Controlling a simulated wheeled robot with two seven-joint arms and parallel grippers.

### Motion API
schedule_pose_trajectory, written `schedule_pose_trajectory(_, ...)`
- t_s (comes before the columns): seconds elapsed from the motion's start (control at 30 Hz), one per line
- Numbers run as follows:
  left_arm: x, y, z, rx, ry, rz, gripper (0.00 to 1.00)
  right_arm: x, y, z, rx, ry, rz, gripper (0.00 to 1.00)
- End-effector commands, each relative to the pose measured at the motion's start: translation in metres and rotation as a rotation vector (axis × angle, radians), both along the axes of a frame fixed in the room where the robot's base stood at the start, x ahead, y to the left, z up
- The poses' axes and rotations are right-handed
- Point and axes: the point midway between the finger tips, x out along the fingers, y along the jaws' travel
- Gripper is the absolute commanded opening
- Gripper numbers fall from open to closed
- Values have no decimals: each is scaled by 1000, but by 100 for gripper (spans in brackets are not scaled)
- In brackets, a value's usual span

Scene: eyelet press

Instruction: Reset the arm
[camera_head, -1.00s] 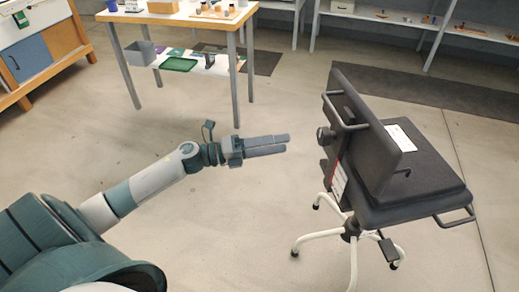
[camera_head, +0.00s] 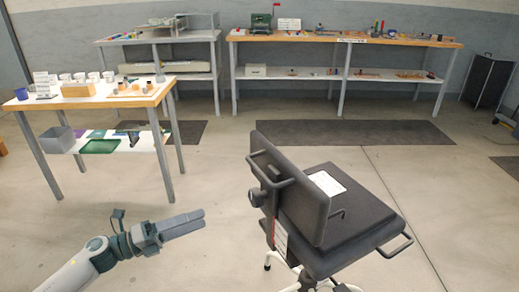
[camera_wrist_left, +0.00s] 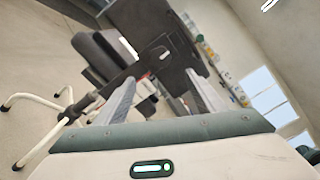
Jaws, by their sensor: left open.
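My left gripper (camera_head: 183,226) is low in the head view, at the end of my left arm, which comes in from the bottom left. Its two grey fingers point right towards the black chair and hold nothing. In the left wrist view the fingers (camera_wrist_left: 160,98) stand wide apart, with the chair (camera_wrist_left: 150,25) beyond them. A clear gap lies between the fingertips and the chair in the head view. My right gripper does not show in any view.
The black wheeled chair (camera_head: 355,215) stands at the centre right, with a white sheet on its seat. A table (camera_head: 100,100) with cups and parts is at the left. Shelved benches (camera_head: 345,42) line the back wall. Open floor lies between them.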

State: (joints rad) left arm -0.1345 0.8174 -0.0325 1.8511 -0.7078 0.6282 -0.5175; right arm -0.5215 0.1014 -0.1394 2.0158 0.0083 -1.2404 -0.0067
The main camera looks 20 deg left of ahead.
Motion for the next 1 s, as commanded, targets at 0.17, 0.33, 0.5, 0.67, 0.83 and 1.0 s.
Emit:
schedule_pose_trajectory(0.17,3,3,-7,-39,32,30,63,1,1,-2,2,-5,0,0)
schedule_pose_trajectory(0.33,16,16,-40,-206,176,162,63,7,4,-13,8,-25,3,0)
schedule_pose_trajectory(0.5,18,36,-121,-496,450,402,63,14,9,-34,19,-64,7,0)
schedule_pose_trajectory(0.67,-7,39,-219,-755,727,638,63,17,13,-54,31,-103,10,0)
schedule_pose_trajectory(0.83,-57,19,-313,-969,992,856,63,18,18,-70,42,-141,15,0)
schedule_pose_trajectory(1.0,-123,-19,-389,-1137,1235,1057,63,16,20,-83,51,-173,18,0)
